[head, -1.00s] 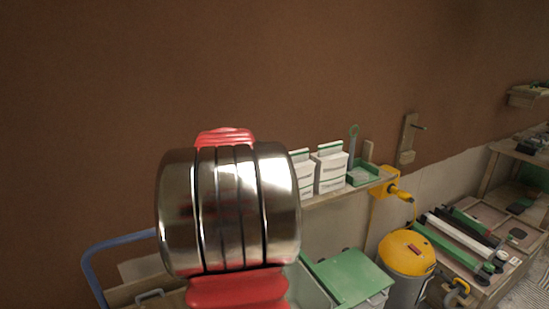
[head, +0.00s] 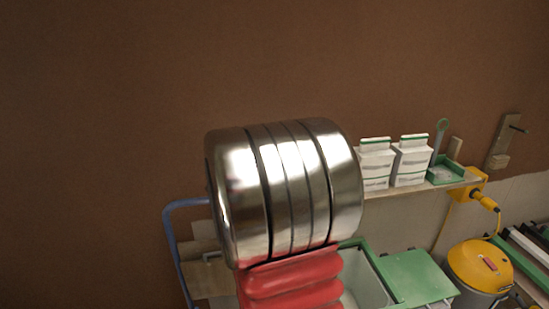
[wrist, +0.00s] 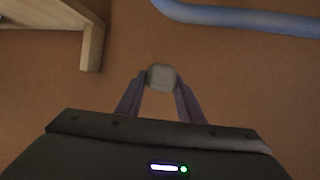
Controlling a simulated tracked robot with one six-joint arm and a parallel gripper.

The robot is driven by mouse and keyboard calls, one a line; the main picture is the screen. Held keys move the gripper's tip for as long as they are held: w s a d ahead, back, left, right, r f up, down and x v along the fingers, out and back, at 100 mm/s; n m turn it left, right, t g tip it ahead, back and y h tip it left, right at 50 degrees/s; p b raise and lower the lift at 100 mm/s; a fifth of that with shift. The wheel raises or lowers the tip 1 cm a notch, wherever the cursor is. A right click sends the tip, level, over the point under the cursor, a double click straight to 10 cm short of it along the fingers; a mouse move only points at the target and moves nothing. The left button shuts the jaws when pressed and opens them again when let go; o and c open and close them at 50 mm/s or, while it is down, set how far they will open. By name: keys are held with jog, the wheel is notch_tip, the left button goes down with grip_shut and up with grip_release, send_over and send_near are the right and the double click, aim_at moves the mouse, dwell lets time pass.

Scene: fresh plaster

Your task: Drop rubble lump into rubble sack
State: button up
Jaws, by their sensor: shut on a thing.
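The rubble lump (wrist: 162,77) is a small grey block in the wrist view. My gripper (wrist: 160,88) is shut on it, with one finger on each side of the lump at the tips. The gripper and lump do not show in the head view, where my own shiny arm joint fills the middle. I cannot make out a rubble sack in either view.
A blue tube rail (head: 172,235) stands left of my arm; a blue tube (wrist: 240,17) also crosses the wrist view's top. A green-rimmed bin (head: 408,276), a yellow-topped vacuum (head: 480,268) and a shelf with white boxes (head: 411,162) stand right. A wooden frame (wrist: 92,45) is upper left.

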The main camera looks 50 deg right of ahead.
jog(key=w+a+f+n+t+y, duration=0.2)
jog(key=w+a+f+n+y, duration=0.1)
jog(key=a, duration=1.1)
jog(key=w+a+f+n+t+y, duration=0.1)
jog(key=w+a+f+n+y, duration=0.2)
jog(key=a, duration=1.1)
jog(key=w+a+f+n+t+y, duration=0.2)
jog(key=w+a+f+n+y, duration=0.1)
jog(key=a, duration=1.2)
notch_tip(320, 180, down, 2)
jog(key=shift+w+n+t+y, duration=0.2)
jog(key=shift+n+t+y, duration=0.1)
jog(key=shift+n+y, duration=0.55)
